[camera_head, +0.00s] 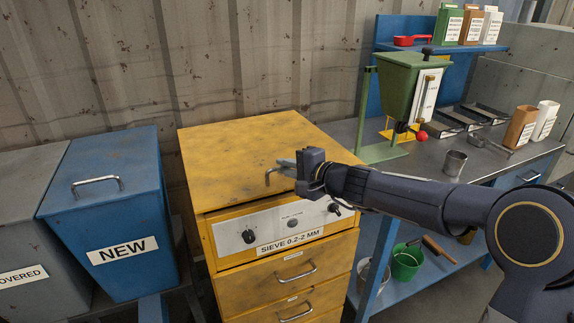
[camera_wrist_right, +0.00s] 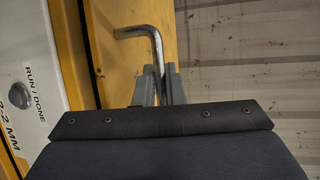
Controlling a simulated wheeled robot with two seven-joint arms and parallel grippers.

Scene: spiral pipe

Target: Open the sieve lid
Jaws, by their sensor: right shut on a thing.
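The yellow sieve cabinet (camera_head: 245,150) stands in the middle of the head view, with its flat lid on top. The lid looks closed. A bent metal handle (camera_head: 273,173) is at the lid's front edge; it also shows in the right wrist view (camera_wrist_right: 143,35). My right gripper (camera_head: 287,165) reaches in from the right and is shut on the handle. In the right wrist view its grey fingers (camera_wrist_right: 157,88) sit on both sides of the handle's bar. Part of the handle is hidden behind the gripper. My left gripper is not in view.
A white control panel (camera_head: 240,236) with knobs and several drawers are below the lid. A blue bin (camera_head: 110,215) marked NEW stands to the left. A workbench (camera_head: 440,150) with a green hopper (camera_head: 400,85) and a metal cup (camera_head: 454,163) is to the right. A corrugated wall stands behind.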

